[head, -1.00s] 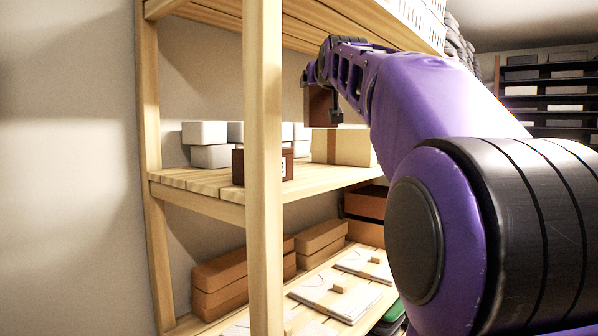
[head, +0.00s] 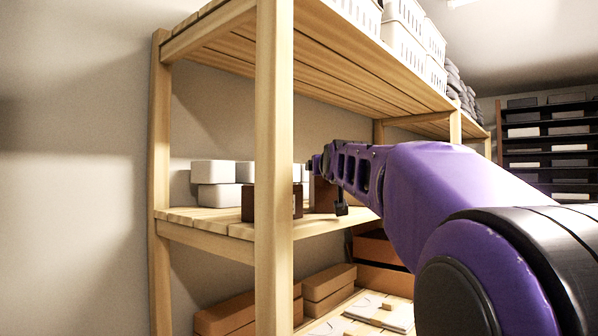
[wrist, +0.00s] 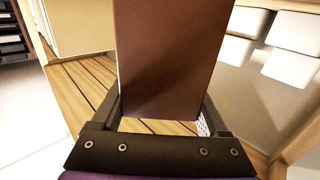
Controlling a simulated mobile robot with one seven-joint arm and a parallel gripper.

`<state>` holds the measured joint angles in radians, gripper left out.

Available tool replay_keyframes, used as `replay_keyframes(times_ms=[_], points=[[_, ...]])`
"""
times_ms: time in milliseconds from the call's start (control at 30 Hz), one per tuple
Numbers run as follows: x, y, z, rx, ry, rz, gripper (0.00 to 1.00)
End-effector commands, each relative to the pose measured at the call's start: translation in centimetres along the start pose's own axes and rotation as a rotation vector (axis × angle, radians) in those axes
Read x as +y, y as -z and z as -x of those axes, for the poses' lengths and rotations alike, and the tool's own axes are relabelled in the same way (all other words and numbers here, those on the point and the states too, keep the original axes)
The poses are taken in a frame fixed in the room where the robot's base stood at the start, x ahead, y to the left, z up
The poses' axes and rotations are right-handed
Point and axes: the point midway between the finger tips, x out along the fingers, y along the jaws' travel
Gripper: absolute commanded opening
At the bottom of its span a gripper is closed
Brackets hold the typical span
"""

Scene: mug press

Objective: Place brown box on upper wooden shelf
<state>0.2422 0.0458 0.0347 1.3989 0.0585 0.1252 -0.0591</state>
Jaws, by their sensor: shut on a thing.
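The brown box (head: 322,196) is between the fingers of my gripper (head: 338,208), over the middle wooden shelf (head: 205,217). In the wrist view the box (wrist: 168,60) is large and upright between the two fingers of my gripper (wrist: 158,118). Its lower end is close to the shelf boards (wrist: 85,88); I cannot tell whether it touches them. The upper wooden shelf (head: 300,62) is above my arm in the head view.
Another dark brown box (head: 268,203) stands behind the front post (head: 273,150). White boxes (head: 213,172) are stacked at the back. A cream box (wrist: 80,22) is beside the held box. White baskets (head: 404,22) fill the top, and orange boxes (head: 328,285) sit below.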

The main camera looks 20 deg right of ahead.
Motion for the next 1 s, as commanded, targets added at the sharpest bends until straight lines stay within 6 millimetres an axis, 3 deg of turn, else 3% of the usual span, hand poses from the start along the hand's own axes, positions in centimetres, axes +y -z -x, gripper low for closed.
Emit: replay_keyframes(times_ms=[267, 300, 400, 1000], points=[[-0.01, -0.17, 0.03, 0.003, 0.000, 0.000, 0.00], [-0.01, -0.14, -0.01, 0.000, 0.000, 0.000, 0.83], [-0.01, -0.12, -0.01, 0.000, 0.000, 0.000, 1.00], [-0.04, 0.06, 0.16, 0.000, 0.001, 0.000, 1.00]])
